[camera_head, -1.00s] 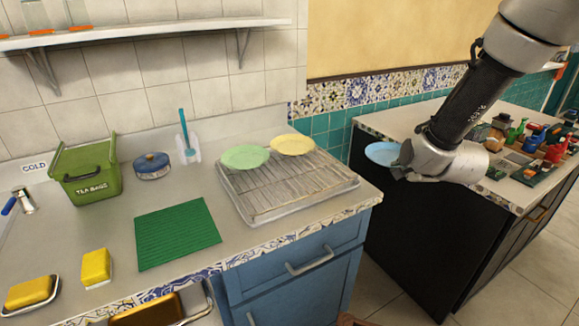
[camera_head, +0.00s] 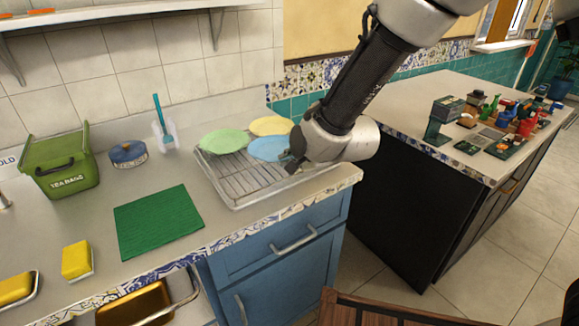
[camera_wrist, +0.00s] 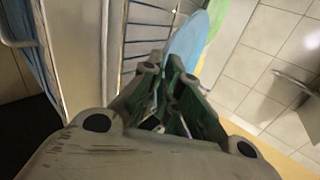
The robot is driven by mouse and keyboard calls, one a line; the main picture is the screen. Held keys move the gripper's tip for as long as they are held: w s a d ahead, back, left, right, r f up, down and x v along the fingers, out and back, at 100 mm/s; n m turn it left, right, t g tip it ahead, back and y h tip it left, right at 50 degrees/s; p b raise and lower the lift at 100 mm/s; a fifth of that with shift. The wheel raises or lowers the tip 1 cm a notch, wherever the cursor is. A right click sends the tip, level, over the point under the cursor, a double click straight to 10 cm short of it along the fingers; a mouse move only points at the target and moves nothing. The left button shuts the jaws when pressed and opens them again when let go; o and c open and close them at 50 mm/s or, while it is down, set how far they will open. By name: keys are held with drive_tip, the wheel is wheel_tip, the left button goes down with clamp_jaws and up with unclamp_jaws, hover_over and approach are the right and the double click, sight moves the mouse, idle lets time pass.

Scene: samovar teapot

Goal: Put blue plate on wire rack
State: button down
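The blue plate (camera_head: 267,149) is over the right rear part of the wire rack (camera_head: 238,186) in the head view, close to the other plates. My gripper (camera_head: 291,154) is shut on its right edge. In the wrist view, the fingers (camera_wrist: 168,76) close on the near end of the blue plate (camera_wrist: 187,42), with bars of the wire rack (camera_wrist: 148,32) to its left. I cannot tell whether the plate touches the rack. A green plate (camera_head: 224,141) and a yellow plate (camera_head: 271,125) are at the rack's back, left of and behind the blue plate.
A green mat (camera_head: 158,222), a tea bags bin (camera_head: 62,165), a blue pot (camera_head: 128,154) and a yellow sponge (camera_head: 77,260) are on the counter to the left. A dark counter (camera_head: 440,125) with small items stands right. A wooden chair (camera_head: 385,310) is at the bottom.

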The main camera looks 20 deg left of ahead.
wheel_tip(320, 180, down, 3)
drive_tip(key=shift+f, duration=0.2)
drive_tip(key=c, duration=1.9)
unclamp_jaws()
drive_tip(key=v, duration=1.2)
drive_tip(key=shift+d, duration=0.1)
